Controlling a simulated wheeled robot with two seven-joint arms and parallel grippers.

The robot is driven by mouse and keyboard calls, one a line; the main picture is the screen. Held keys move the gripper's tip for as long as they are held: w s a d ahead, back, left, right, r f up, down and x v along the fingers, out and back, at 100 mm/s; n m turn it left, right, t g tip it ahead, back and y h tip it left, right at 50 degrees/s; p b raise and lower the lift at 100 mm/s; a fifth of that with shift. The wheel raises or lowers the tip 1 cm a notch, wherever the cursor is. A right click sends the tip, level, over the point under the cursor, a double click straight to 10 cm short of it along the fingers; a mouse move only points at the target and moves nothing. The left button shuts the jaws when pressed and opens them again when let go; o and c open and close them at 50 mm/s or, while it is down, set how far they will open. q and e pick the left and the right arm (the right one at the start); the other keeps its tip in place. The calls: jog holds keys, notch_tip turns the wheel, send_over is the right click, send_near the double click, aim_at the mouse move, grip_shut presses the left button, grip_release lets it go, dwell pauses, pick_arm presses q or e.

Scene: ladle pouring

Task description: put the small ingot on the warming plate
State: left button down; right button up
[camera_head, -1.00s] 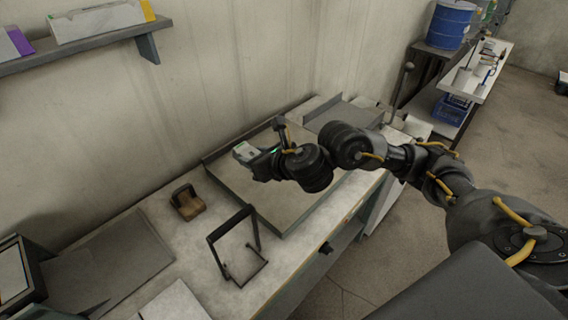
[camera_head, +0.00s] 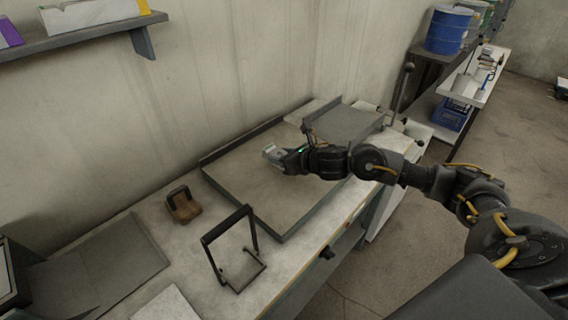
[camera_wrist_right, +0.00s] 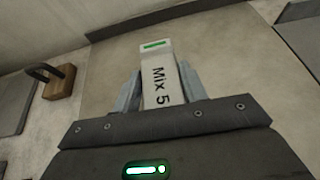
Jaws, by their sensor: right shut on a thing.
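My right gripper (camera_head: 275,155) is shut on a pale grey bar with a green stripe and the lettering "Mix 5" (camera_wrist_right: 158,72). In the right wrist view, a finger of the gripper (camera_wrist_right: 160,92) lies on each side of the bar. The bar is held over the large flat grey tray-like plate (camera_head: 240,178) with raised edges; whether it touches the surface is unclear. A smaller dark grey plate (camera_head: 345,122) stands behind it at the right. I cannot tell which is the warming plate. My left gripper is not in view.
A dark flat panel (camera_head: 105,265) lies farther left. A lever (camera_head: 402,90) rises at the back right. A wall closes the back.

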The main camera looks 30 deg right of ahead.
notch_tip(320, 180, down, 2)
jog(key=shift+d+f+p, duration=0.1)
jog(key=shift+f+p, duration=0.05)
jog(key=shift+p, duration=0.3)
jog(key=shift+f, duration=0.35)
jog(key=shift+f, duration=0.15)
jog(key=o, duration=1.4)
jog(key=shift+s+d, duration=0.1)
jog(key=shift+s, duration=0.15)
jog(key=b+v, duration=0.2)
jog(key=v, duration=0.9)
jog(key=shift+s+r, duration=0.25)
